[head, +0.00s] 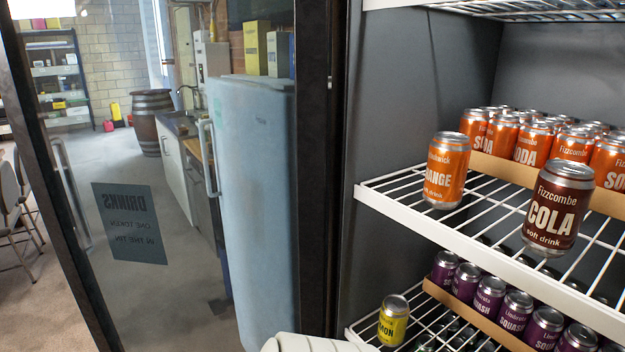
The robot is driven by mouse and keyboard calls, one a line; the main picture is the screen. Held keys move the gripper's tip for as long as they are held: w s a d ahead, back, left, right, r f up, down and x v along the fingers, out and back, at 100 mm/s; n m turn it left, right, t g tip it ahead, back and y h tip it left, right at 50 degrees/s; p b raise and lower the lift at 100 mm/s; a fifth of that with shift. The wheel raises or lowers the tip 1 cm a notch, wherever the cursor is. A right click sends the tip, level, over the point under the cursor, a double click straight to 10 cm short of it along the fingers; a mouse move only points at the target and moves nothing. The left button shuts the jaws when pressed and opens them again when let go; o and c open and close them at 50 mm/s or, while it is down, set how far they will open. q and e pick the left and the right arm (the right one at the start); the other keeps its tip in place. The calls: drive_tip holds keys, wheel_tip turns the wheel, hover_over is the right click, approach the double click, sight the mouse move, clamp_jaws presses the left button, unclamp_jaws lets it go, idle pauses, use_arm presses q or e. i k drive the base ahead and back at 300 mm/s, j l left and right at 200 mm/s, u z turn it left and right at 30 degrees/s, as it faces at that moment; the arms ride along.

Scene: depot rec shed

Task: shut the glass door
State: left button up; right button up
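The glass door (313,180) stands open on the left side of the drinks cooler, in the head view. It has a dark frame, and I look through its pane. A dark sign (130,224) on the glass reads mirrored, starting with "DRINKS". A long bar handle (70,195) shows near the door's far left edge. The cooler's inside (400,100) is open to view on the right. Neither of my grippers shows; only a white part, probably of my own arm, reaches in at the bottom edge.
Purple cans (490,297) and a yellow can (393,320) stand below. Through the glass are a pale fridge (255,200) and a barrel (152,122).

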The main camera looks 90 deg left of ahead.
sight(128, 213)
drive_tip(key=k+u, duration=0.2)
drive_tip(key=u, duration=1.35)
drive_tip(key=j+u, duration=0.2)
drive_tip(key=j, duration=0.6)
drive_tip(key=i, duration=0.05)
